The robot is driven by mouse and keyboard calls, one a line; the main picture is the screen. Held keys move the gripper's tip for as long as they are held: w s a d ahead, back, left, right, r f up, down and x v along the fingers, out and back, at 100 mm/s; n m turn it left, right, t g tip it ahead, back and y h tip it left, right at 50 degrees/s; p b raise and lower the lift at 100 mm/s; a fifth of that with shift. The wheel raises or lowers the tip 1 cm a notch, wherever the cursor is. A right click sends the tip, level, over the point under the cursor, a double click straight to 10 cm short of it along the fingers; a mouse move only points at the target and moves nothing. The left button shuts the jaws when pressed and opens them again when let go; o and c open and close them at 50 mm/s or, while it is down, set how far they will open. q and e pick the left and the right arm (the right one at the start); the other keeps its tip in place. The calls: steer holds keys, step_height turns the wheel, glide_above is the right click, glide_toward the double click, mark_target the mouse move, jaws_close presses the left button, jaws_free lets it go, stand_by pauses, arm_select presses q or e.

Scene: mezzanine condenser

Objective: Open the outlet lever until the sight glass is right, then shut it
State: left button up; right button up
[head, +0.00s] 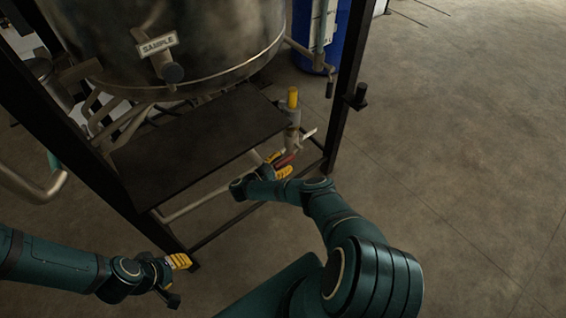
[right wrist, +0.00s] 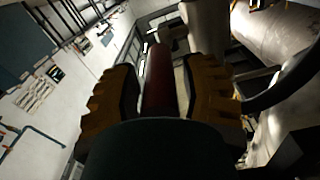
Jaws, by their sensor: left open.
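The red outlet lever (head: 286,159) is low by the frame's right leg, on the pipe under the yellow-topped valve fitting (head: 292,98). My right gripper (head: 281,166) is at it, with one yellow finger on each side. In the right wrist view the red lever (right wrist: 159,82) stands between the fingers of my right gripper (right wrist: 162,85); a narrow gap seems to show on its right, and I cannot tell if the fingers press on it. A clear upright tube, likely the sight glass (head: 320,28), is beside the tank; its level is unreadable. My left gripper (head: 180,280) is open and empty, low left.
The steel tank (head: 215,45) with a SAMPLE tag (head: 158,45) hangs in a dark frame (head: 350,60). A dark plate (head: 200,145) lies below it. A blue drum (head: 330,45) stands behind. The concrete floor (head: 470,150) at right is clear.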

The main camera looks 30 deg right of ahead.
jaws_close()
steer(key=shift+a+f+h, duration=0.1)
steer(key=shift+f+h, duration=0.4)
steer(key=shift+f, duration=0.15)
steer(key=shift+f+t+h+b, duration=0.3)
steer(key=shift+f+h+b, duration=0.3)
steer(key=shift+b, duration=0.15)
steer(key=shift+d+h, duration=0.2)
steer(key=shift+h, duration=0.1)
steer(key=shift+o, duration=2.2)
jaws_free()
